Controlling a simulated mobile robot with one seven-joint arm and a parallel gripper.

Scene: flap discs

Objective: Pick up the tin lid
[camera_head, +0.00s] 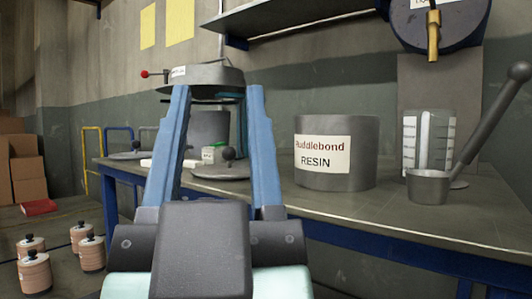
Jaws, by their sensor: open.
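A flat grey lid with a dark round knob (220,173) lies on the bench, seen between my gripper's fingers, left of the tin. A similar knobbed lid (127,155) lies farther left; I cannot tell for certain which is the tin's. The grey tin labelled Ruddlebond RESIN (362,155) stands upright to the right, with no lid on it. My gripper (218,92) is open and empty, its two blue fingers pointing forward and up. The fingers partly hide the near lid's surroundings. I cannot tell the gripper's height above the lid.
A clear measuring jug (410,145) and a long-handled metal ladle (430,187) stand right of the tin. A shelf (300,17) overhangs the bench (350,204). Several pinkish canisters (34,272) stand on the floor.

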